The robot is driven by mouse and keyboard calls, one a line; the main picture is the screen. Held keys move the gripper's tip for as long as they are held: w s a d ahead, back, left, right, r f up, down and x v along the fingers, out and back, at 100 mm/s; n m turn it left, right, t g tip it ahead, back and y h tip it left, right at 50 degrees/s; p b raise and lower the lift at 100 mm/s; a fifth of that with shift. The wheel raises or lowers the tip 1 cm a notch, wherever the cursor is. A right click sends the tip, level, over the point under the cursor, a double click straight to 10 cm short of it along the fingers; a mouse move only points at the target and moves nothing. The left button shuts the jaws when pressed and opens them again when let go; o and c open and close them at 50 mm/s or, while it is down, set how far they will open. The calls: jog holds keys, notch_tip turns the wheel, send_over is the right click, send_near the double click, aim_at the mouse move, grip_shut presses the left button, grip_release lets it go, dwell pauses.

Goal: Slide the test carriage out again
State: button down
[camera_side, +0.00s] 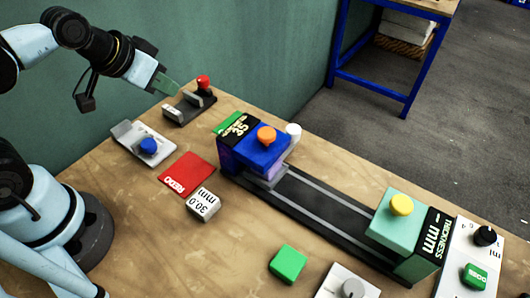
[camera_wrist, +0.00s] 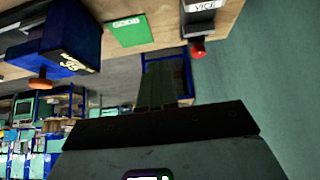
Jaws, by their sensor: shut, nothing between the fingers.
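A black track with grey rails (camera_side: 325,205) runs across the table. A blue press block (camera_side: 255,152) with an orange knob (camera_side: 266,136) stands at its left end, and a teal block (camera_side: 395,225) with a yellow knob (camera_side: 401,204) and a THICKNESS mm label at its right end. A grey plate (camera_side: 268,178), perhaps the test carriage, sits on the rails against the blue block, partly hidden by it. My gripper (camera_side: 176,89) is shut and empty, above the far left of the table, away from the track. Its fingers (camera_wrist: 162,75) also show in the wrist view.
A grey vice (camera_side: 190,108) with a red knob (camera_side: 203,82) stands just below my gripper. A blue-knobbed fixture (camera_side: 147,148), a red REDO card (camera_side: 187,173), a 30.0 mm block (camera_side: 202,205) and a green block (camera_side: 288,264) lie around. The wall is close behind.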

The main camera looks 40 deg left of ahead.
jog(key=c, duration=1.5)
grip_release()
jog(key=shift+w+d, duration=0.1)
jog(key=shift+c, duration=0.2)
jog(key=o, duration=0.7)
jog(key=shift+m+g+h, duration=0.3)
jog(key=shift+g, duration=0.4)
jog(key=w+d+r, duration=0.2)
jog(key=w, duration=0.1)
jog(key=shift+d+r, duration=0.3)
jog(key=shift+o, duration=0.4)
jog(key=w+d+r+g, duration=0.1)
jog(key=w+d+r, duration=0.1)
jog(key=w+d, duration=0.2)
jog(key=shift+d+m+g, duration=0.3)
jog(key=shift+m+g, duration=0.1)
jog(key=m+g, duration=0.2)
jog(key=g, duration=0.2)
send_near(292, 129)
jog(key=f, duration=0.9)
jog(key=shift+d+f, duration=0.25)
jog(key=shift+d, duration=0.05)
grip_shut()
